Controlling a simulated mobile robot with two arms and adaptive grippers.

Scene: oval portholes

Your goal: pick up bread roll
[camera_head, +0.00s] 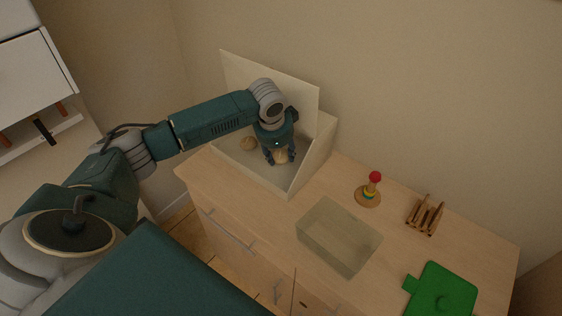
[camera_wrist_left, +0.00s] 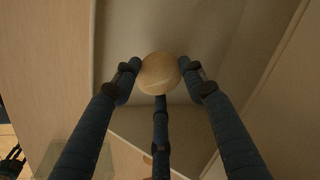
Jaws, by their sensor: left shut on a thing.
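A round tan bread roll (camera_wrist_left: 159,74) sits between the fingers of my left gripper (camera_wrist_left: 160,82) in the left wrist view. The fingers touch it from the sides and below. In the head view my left gripper (camera_head: 279,157) points down inside an open bin with a raised lid, and the held roll (camera_head: 282,156) shows partly between its fingers. A second roll (camera_head: 248,143) lies in the bin to the left of the gripper. I cannot tell whether the held roll is clear of the bin floor. My right gripper is not in view.
The bin (camera_head: 292,184) stands on a wooden cabinet top (camera_head: 290,213), its lid (camera_head: 290,84) raised behind. To its right are a clear container (camera_head: 338,240), a ring stacker with a red top (camera_head: 370,190), a wooden rack (camera_head: 425,215) and a green board (camera_head: 442,292).

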